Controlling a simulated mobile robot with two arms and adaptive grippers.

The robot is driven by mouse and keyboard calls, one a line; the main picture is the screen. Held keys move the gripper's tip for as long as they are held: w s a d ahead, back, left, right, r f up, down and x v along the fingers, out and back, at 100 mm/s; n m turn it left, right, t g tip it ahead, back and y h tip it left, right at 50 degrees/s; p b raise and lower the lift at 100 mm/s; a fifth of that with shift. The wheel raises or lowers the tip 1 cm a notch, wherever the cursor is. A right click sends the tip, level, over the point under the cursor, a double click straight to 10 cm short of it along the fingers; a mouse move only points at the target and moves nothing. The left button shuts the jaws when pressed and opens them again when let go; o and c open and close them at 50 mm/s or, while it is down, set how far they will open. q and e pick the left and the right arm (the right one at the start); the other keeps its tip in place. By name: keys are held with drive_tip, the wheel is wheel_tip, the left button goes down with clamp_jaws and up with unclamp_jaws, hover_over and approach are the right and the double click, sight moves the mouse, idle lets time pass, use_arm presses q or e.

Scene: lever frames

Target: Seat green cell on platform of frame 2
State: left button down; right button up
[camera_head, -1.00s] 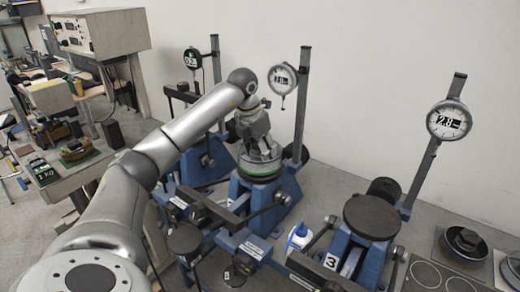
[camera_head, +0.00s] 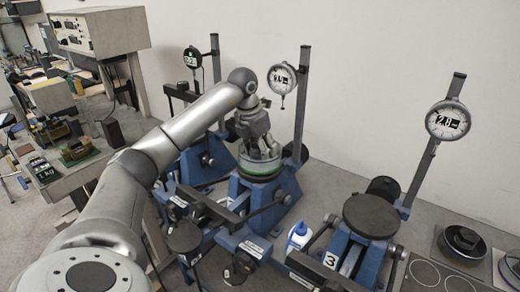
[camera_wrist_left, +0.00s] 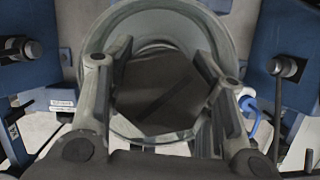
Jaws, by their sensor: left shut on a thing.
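The green cell (camera_head: 261,177), a short round metal body with a green band, is at the platform of the middle blue lever frame (camera_head: 283,192). I cannot tell whether it rests fully on the platform. My left gripper (camera_head: 263,151) points down from above and is shut on the cell's top part. In the left wrist view the gripper's fingers (camera_wrist_left: 160,88) stand on both sides of a dark angular centre, inside the cell's pale round rim (camera_wrist_left: 190,15). The platform under the cell is mostly hidden. My right gripper is not in view.
A dial gauge (camera_head: 282,78) on a post stands close behind the left gripper. Frame 3 (camera_head: 331,260), with a bare dark round platform (camera_head: 371,215), is at the right. A white-and-blue bottle (camera_head: 298,235) stands between them. A cluttered bench (camera_head: 75,175) is at the left.

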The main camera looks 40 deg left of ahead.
use_arm(q)
drive_tip(key=shift+f, duration=0.25)
idle(0.3)
drive_tip(key=c, duration=0.6)
unclamp_jaws()
drive_tip(key=shift+s+f, duration=0.1)
drive_tip(key=shift+f, duration=0.1)
drive_tip(key=v, duration=1.2)
drive_tip(key=shift+r, duration=0.25)
